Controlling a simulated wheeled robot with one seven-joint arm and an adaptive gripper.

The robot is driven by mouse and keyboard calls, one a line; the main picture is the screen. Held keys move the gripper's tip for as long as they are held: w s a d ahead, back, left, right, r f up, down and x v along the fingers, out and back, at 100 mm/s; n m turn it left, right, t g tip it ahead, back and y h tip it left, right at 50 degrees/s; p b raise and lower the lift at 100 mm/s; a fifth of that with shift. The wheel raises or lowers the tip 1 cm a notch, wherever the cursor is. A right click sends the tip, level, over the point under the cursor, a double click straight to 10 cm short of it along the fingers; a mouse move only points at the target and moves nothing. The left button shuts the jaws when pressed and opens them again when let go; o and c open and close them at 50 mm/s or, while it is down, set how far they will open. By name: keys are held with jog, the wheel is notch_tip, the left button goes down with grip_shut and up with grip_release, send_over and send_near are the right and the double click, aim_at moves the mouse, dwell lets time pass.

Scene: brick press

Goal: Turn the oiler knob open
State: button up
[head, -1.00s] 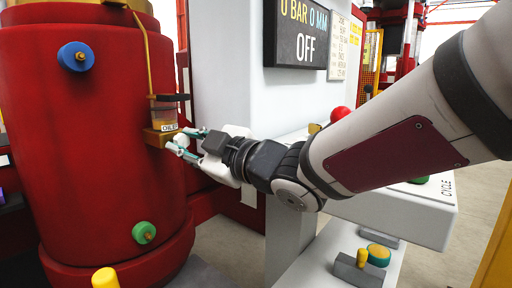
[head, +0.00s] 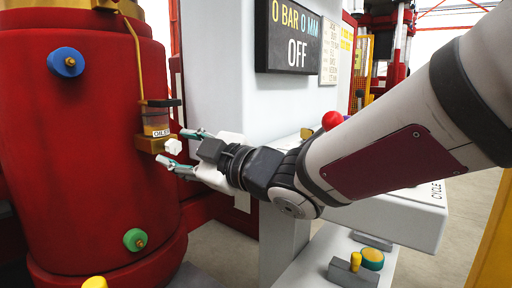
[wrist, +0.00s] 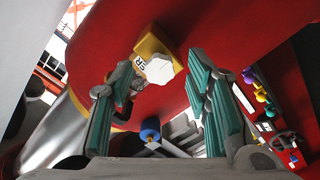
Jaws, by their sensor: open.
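The oiler (head: 156,122) is a small clear cup with a label and a brass base (head: 150,144), fixed to the side of the red cylinder (head: 85,150). Its white knob (head: 173,147) sticks out to the right of the base. My gripper (head: 178,149) is open, with its teal-padded fingers pointing left at the knob. In the wrist view the white knob (wrist: 164,73) shows between and ahead of the open fingers (wrist: 165,100). I cannot tell whether any finger touches it.
A blue knob (head: 67,62) and a green knob (head: 136,239) stick out of the red cylinder. A dark display reading OFF (head: 295,38) hangs on the white cabinet. A console with a red button (head: 332,120) stands under my arm.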

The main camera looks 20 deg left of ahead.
jog(key=v, duration=1.1)
jog(key=shift+d, duration=0.15)
